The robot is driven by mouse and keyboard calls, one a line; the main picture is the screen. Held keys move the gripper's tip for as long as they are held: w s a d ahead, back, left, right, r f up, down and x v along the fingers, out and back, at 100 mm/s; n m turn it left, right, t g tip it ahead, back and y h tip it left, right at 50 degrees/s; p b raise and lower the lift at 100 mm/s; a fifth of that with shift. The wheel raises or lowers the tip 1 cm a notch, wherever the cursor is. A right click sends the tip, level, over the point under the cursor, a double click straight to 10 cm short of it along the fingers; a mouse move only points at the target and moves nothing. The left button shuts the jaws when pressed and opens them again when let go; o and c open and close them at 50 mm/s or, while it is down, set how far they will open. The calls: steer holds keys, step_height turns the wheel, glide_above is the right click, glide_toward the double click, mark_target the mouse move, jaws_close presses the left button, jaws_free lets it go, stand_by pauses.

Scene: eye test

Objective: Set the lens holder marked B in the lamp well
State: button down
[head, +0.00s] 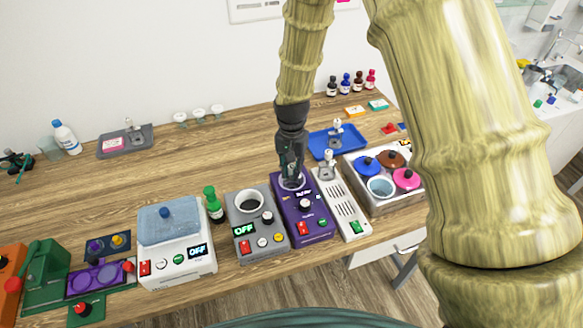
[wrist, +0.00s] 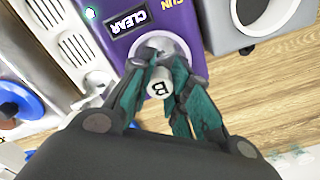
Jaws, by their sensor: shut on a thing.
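My gripper (head: 291,174) is shut on a small pale lens holder (wrist: 159,86) with a black letter B on its top, seen upside down in the wrist view. The gripper also shows there, with its teal fingers (wrist: 160,75) on both sides of the holder. It points down at the round well (wrist: 148,49) of a purple lamp box (head: 308,219). The holder lines up with the well's pale rim, but I cannot tell how deep it sits. Its lower part is hidden by the fingers. The box carries labels and a red switch.
A grey box with a dark well (head: 248,202) stands to the left, and a white slotted unit (head: 344,208) to the right. Similar small pieces stand on a blue tray (head: 351,146) and a grey tray (head: 108,152).

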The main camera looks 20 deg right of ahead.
steer(key=c, duration=0.9)
jaws_free()
steer(key=shift+f, duration=0.1)
steer(key=shift+c, duration=0.2)
steer(key=shift+r+p, duration=2.05)
steer(key=shift+r, duration=0.95)
